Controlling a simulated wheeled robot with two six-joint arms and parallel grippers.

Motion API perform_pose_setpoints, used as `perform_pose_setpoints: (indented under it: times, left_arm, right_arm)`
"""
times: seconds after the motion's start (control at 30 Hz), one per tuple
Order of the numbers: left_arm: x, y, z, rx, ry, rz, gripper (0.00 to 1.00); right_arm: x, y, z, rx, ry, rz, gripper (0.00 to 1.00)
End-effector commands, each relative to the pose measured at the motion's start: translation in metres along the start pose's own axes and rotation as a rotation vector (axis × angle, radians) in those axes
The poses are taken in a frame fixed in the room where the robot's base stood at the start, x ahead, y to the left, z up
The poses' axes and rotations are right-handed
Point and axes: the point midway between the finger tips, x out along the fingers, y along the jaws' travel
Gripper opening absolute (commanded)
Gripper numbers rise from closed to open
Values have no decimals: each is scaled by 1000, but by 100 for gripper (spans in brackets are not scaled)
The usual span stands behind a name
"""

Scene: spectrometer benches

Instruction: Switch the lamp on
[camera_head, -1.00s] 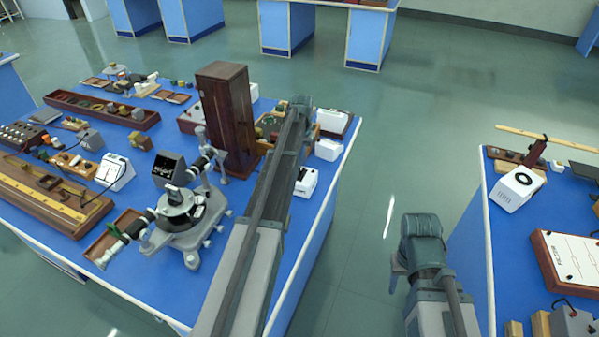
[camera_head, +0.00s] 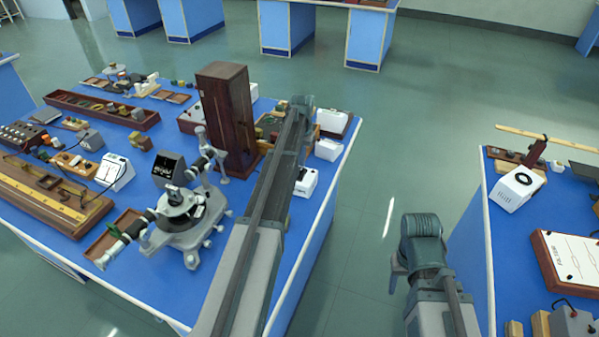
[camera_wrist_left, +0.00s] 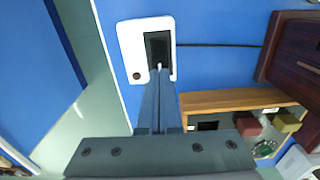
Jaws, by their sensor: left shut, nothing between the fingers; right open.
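A white switch box (camera_wrist_left: 126,46) with a black rocker (camera_wrist_left: 157,48) lies on the blue bench in the left wrist view. It has a small dark spot (camera_wrist_left: 136,76) near one corner. My left gripper (camera_wrist_left: 160,74) is shut and empty, its tips at the rocker's lower edge; I cannot tell if they touch. A black cable (camera_wrist_left: 220,45) runs from the box toward a dark wooden housing (camera_wrist_left: 298,58). In the head view the box (camera_head: 306,184) shows partly beside my left arm, near a tall wooden housing (camera_head: 226,120).
A wooden tray (camera_wrist_left: 225,101) with small blocks lies close beside my left fingers. A spectrometer (camera_head: 185,225) stands left of my left arm. The bench edge is near the box, with open floor (camera_head: 365,215) before the right bench (camera_head: 475,235).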

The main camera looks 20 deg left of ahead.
Motion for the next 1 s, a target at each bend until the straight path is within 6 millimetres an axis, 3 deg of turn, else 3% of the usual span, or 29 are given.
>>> perform_pose_setpoints:
  times: [1.0]
  left_arm:
    - [14, 0, 0, 0, 0, 0, 0]
  right_arm:
    - [14, -1, -1, 0, 0, 0, 50]
